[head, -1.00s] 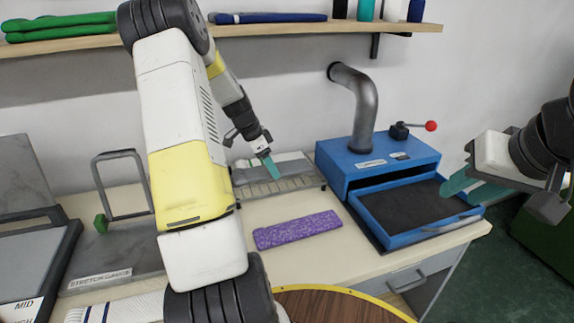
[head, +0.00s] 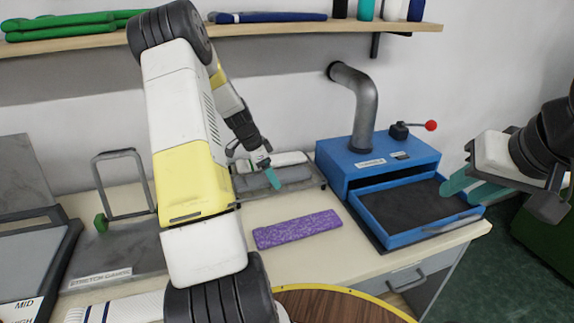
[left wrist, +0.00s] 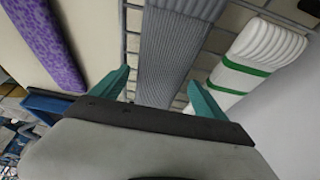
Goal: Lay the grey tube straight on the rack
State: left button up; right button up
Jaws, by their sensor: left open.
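The grey ribbed tube (head: 252,181) lies on the wire rack (head: 316,184) at the back of the table, lengthwise along it. In the left wrist view the grey tube (left wrist: 172,55) passes between the two teal fingers of my left gripper (left wrist: 158,90). These fingers stand apart, with gaps on both sides of the tube. In the head view my left gripper (head: 268,176) is low over the rack and hides part of the tube. My right gripper (head: 450,192) is empty and open, over the blue tray at the right.
A white tube with green bands (left wrist: 255,60) lies behind the grey one. A purple speckled piece (head: 297,229) lies in front of the rack. A stretch gauge (head: 110,250) stands at left.

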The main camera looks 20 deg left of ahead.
pick_arm(q)
jog(key=v, duration=1.2)
jog(key=s+d+r+n, duration=0.1)
jog(key=s+d+r, duration=0.2)
jog(key=d+r, duration=0.3)
jog(key=s+d+r+n+t, duration=0.1)
jog(key=s+d+r+n, duration=0.2)
jog(key=s+d, duration=0.2)
jog(key=s+d+r+n+t+y, duration=0.1)
jog(key=s+d+r+n, duration=0.1)
jog(key=s, duration=0.8)
jog(key=s+d+r+n+t, duration=0.1)
jog(key=s+d+r+n, duration=0.2)
jog(key=s+d, duration=0.4)
jog(key=shift+s+d+r+n, duration=0.25)
jog(key=shift+d+r+n, duration=0.1)
jog(key=shift+n, duration=0.15)
